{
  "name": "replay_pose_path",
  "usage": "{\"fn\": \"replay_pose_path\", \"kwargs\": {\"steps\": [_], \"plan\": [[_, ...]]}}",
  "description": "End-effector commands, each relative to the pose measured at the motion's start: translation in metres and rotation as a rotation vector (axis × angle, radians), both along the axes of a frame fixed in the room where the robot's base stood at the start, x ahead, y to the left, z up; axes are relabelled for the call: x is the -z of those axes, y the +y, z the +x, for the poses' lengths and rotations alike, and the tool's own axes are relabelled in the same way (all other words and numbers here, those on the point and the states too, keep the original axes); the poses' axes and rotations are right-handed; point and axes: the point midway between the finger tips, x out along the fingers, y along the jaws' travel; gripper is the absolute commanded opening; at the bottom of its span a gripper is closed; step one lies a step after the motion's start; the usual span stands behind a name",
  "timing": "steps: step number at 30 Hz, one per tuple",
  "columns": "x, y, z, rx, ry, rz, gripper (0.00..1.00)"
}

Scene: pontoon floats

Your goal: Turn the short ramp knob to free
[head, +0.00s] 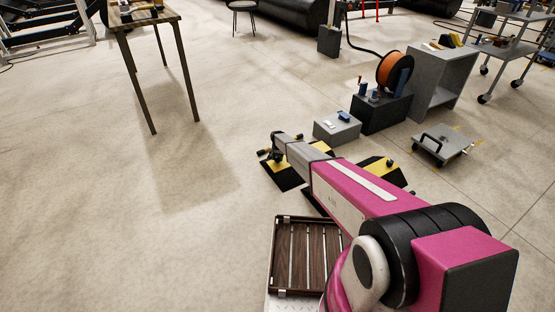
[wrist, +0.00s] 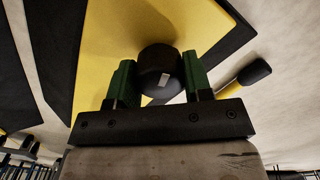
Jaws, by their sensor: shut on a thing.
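A round black knob (wrist: 160,68) with a small white mark on its face stands in front of a yellow panel (wrist: 105,40) in the wrist view. The green fingers of my gripper (wrist: 158,80) are on both sides of it and shut on it. The mark sits near the middle of the face; I cannot read any setting from it. In the head view the end of my arm reaches a yellow and black ramp (head: 285,180), and a black part (head: 264,153) shows left of my gripper. The fingers and held knob are too small to make out there.
A second black-ended yellow handle (wrist: 250,75) lies close right of the fingers. Another yellow and black ramp (head: 380,168) stands behind my arm. A grey box (head: 337,128), an orange reel (head: 391,70) and a flat grey trolley (head: 441,146) are farther back.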

Motion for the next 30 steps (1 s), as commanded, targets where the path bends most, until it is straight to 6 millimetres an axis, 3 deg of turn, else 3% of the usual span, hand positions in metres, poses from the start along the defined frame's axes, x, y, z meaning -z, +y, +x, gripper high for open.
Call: {"fn": "replay_pose_path", "kwargs": {"steps": [12,30], "plan": [[-0.0009,0.0002,0.0001,0.241,0.000,0.000,0.22],[-0.0009,0.0002,0.0001,0.296,0.000,0.001,0.22]]}}
